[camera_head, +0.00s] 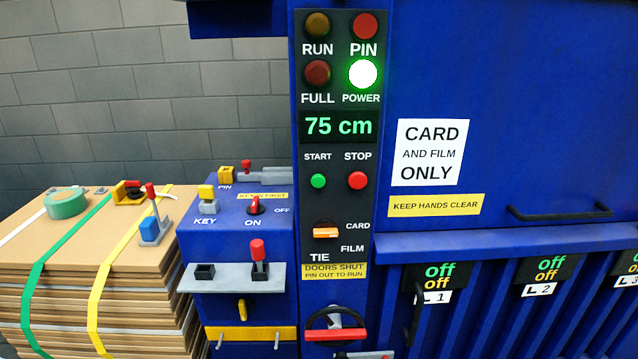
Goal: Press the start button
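The start button (318,181) is a small round green button under the word START on the dark control panel (284,215) of the blue machine. The red stop button (357,180) is to its right. Above them the display (339,126) reads 75 cm. The POWER lamp (362,74) glows bright; the RUN lamp (317,25), FULL lamp (316,73) and PIN lamp (364,26) look dim. Neither of my grippers shows in the head view, and nothing covers the start button.
An orange selector (325,232) and a red handle (337,328) sit lower on the panel. A blue box (228,225) with a red key switch (254,205) and levers juts out at left. Strapped flat cardboard (60,255) is stacked further left. A black door handle (560,214) protrudes at right.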

